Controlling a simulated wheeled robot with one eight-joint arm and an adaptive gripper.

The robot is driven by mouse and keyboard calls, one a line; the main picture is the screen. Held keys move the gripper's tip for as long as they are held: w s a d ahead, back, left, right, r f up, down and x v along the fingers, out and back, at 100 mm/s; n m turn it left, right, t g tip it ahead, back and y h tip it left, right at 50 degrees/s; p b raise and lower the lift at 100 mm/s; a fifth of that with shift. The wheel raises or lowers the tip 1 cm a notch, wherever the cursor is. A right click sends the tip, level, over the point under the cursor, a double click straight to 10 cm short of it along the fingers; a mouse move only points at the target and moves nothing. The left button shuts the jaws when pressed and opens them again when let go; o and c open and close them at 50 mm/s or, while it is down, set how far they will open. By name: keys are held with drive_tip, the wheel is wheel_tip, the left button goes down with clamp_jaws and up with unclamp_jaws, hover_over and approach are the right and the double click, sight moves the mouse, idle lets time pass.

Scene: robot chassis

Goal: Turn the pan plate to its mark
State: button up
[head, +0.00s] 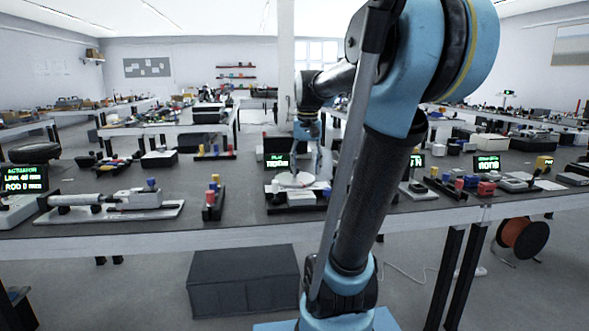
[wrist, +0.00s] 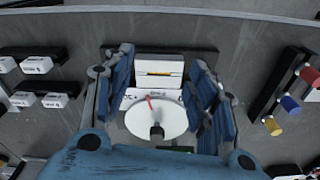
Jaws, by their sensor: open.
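The pan plate (wrist: 178,117) is a white disc with a dark upright knob (wrist: 156,131) and a short red line (wrist: 150,103) running from the knob toward its far edge. It sits on a pale unit on the bench; in the head view the plate (head: 290,181) is at the centre, partly behind my gripper. My gripper (wrist: 160,85) is open and empty above the plate, one blue finger on each side. The plate lies between the fingers, with no clear contact. The mark is too small to make out. In the head view my gripper (head: 308,150) points down.
A green-text display (head: 277,161) stands behind the unit. A rack of coloured pegs (head: 213,196) is to the left in the head view. More coloured cylinders (wrist: 290,104) are at the right in the wrist view.

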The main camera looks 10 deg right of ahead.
drive_tip(key=w+r+m, duration=0.1)
drive_tip(key=w+r, duration=0.2)
drive_tip(key=w, duration=0.5)
drive_tip(key=w+r+m+g, duration=0.1)
drive_tip(key=w+r, duration=0.2)
drive_tip(key=w, duration=0.4)
drive_tip(key=w+r+m, duration=0.1)
drive_tip(key=w+r, duration=0.3)
drive_tip(key=w, duration=0.4)
wheel_tip(320, 180, down, 18)
drive_tip(key=shift+r, duration=0.15)
drive_tip(key=shift+c, duration=0.2)
